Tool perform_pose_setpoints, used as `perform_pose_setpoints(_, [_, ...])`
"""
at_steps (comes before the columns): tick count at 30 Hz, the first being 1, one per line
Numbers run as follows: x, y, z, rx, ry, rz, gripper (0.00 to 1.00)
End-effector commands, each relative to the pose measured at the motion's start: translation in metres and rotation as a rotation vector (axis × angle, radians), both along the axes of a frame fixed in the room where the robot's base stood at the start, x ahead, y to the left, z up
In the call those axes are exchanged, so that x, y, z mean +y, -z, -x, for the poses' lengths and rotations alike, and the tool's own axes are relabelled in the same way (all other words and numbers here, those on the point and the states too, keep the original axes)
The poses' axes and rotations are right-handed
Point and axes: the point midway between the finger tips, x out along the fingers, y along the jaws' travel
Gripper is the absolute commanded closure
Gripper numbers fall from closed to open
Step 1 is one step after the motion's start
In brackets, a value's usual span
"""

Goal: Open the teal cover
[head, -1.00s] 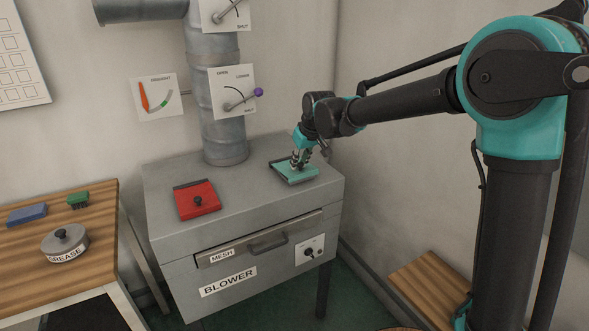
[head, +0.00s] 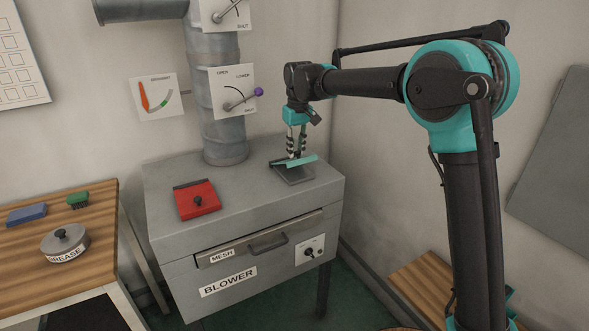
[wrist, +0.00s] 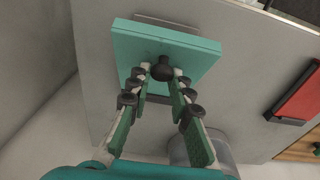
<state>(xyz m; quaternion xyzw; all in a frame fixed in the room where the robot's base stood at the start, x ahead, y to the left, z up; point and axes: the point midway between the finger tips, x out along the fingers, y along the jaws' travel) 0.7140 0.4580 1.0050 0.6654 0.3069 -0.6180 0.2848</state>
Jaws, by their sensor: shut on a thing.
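The teal cover (head: 302,160) is on top of the grey blower box, near its back right. It is tilted up, with a dark grey frame or opening (head: 296,175) showing beneath it. In the wrist view the teal cover (wrist: 140,45) has a dark round knob (wrist: 163,72). My gripper (head: 296,154) is shut on that knob, and its fingertips (wrist: 161,75) sit on either side of it. What lies under the cover is mostly hidden.
A red cover (head: 197,200) with a dark knob lies shut to the left on the blower (head: 250,195). A wooden table (head: 25,265) with a grease tin (head: 65,242) stands at the left.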

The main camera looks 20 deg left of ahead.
Motion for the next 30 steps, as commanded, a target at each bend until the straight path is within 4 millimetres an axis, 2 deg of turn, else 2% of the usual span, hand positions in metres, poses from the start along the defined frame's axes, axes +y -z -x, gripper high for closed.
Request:
perform_pose_setpoints(18, [0.014, -0.015, -0.013, 0.134, 0.000, 0.158, 0.97])
perform_pose_setpoints(28, [0.015, -0.017, -0.014, 0.148, 0.000, 0.175, 0.97])
perform_pose_setpoints(29, [0.015, -0.017, -0.014, 0.147, 0.000, 0.174, 0.77])
perform_pose_setpoints(30, [0.015, -0.017, -0.014, 0.147, 0.001, 0.174, 0.72])
